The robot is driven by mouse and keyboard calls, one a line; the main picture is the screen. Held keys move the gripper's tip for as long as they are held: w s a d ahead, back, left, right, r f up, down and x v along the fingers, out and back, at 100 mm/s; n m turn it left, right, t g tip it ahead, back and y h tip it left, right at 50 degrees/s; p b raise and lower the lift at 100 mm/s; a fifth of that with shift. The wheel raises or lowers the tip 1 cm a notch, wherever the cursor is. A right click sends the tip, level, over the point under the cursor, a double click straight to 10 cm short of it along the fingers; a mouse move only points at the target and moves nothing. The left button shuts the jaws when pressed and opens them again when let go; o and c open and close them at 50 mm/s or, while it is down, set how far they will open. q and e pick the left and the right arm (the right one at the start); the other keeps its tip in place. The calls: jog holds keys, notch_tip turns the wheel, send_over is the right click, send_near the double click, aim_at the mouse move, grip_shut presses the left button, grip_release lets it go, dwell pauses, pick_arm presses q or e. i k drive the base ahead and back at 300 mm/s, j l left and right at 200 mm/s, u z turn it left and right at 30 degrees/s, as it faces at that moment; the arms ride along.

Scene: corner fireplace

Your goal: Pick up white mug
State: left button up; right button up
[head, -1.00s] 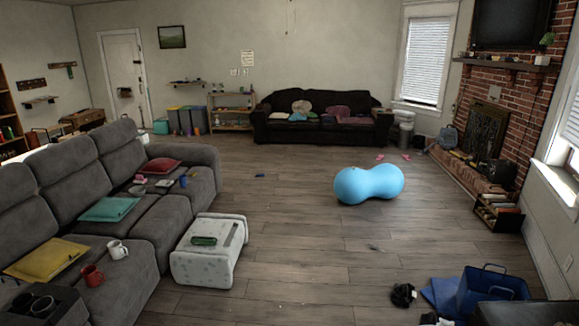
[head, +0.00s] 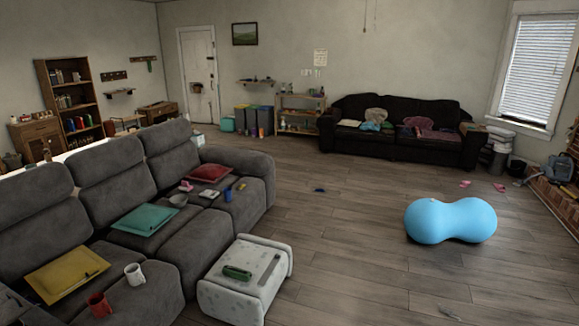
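The white mug (head: 135,274) stands upright on the near seat of the grey sofa, at the lower left of the head view. A red mug (head: 99,306) stands just in front of it and to its left. A yellow cushion (head: 66,275) lies flat on the seat to the left of the white mug. Neither of my grippers shows in the head view.
The grey sofa (head: 170,262) fills the left side. A white speckled ottoman (head: 228,303) stands to its right with a green item (head: 237,272) on top. A blue peanut-shaped ball (head: 450,221) lies on the floor at right. The wooden floor between them is clear.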

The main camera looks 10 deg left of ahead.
aim_at(137, 276)
jog(key=i+j+u, duration=0.1)
jog(key=i+u, duration=0.7)
jog(key=i+l+u, duration=0.15)
jog(key=i+u, duration=0.15)
jog(key=u, duration=0.15)
jog(key=i+u, duration=0.3)
jog(key=u, duration=0.15)
jog(key=i+l+u, duration=0.1)
jog(key=i+u, duration=0.3)
jog(key=i+l+u, duration=0.2)
jog(key=u, duration=0.25)
jog(key=i+l+u, duration=0.3)
jog(key=i, duration=0.3)
jog(key=i+l+u, duration=0.3)
jog(key=i, duration=0.25)
